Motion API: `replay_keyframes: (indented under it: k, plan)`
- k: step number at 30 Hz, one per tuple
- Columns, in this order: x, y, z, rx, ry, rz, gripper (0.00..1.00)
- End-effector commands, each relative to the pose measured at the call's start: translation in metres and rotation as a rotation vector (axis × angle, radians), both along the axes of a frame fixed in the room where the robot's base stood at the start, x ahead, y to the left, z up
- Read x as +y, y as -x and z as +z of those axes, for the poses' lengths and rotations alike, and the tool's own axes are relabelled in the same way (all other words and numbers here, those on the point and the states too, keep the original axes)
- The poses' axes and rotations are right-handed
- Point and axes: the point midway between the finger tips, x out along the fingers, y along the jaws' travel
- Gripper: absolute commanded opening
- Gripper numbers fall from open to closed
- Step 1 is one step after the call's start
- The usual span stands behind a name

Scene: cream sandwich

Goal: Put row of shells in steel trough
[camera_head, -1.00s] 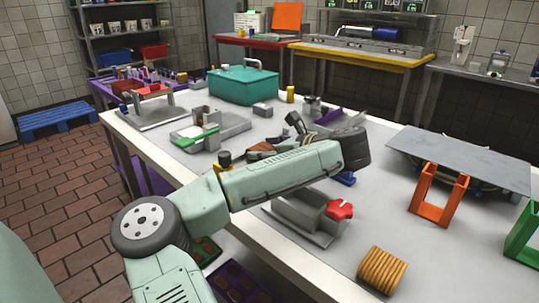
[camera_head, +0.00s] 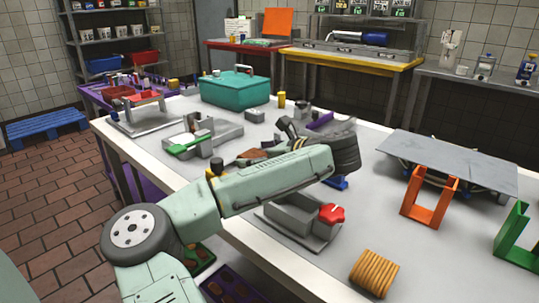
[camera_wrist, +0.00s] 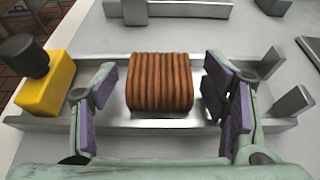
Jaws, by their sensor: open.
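A brown ribbed row of shells (camera_wrist: 160,82) lies in a grey steel trough (camera_wrist: 115,118) in the wrist view. My gripper (camera_wrist: 160,98) is open, with its purple-padded fingers on either side of the row. Gaps show between the pads and the row. In the head view my gripper (camera_head: 290,132) is over the middle of the table, and the row is mostly hidden behind my arm. A yellow block (camera_wrist: 48,85) with a black knob stands at the trough's left end. Another grey steel trough-like fixture (camera_head: 290,216) with a red knob (camera_head: 331,214) stands nearer.
A tan ribbed roll (camera_head: 374,273) lies at the table's front. An orange frame (camera_head: 430,203) and a grey plate (camera_head: 455,163) are at right, with a green frame (camera_head: 515,235). A teal box (camera_head: 236,92) stands at the back left. Bare table shows around the orange frame.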

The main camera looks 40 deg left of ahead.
Motion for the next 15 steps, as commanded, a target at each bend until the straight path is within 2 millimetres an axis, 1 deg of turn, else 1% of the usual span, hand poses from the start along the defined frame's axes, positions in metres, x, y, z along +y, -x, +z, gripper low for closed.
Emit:
replay_keyframes:
  k: [1, 7, 11, 12, 15]
  plan:
    - [-0.004, -0.001, 0.006, 0.004, -0.002, -0.004, 0.68]
    - [-0.024, 0.002, 0.021, 0.005, -0.006, -0.005, 0.68]
    - [-0.049, 0.003, 0.032, 0.005, -0.008, -0.005, 0.68]
    - [-0.059, 0.003, 0.036, 0.004, -0.008, -0.009, 0.68]
    - [-0.077, 0.005, 0.04, 0.004, -0.006, -0.006, 0.68]
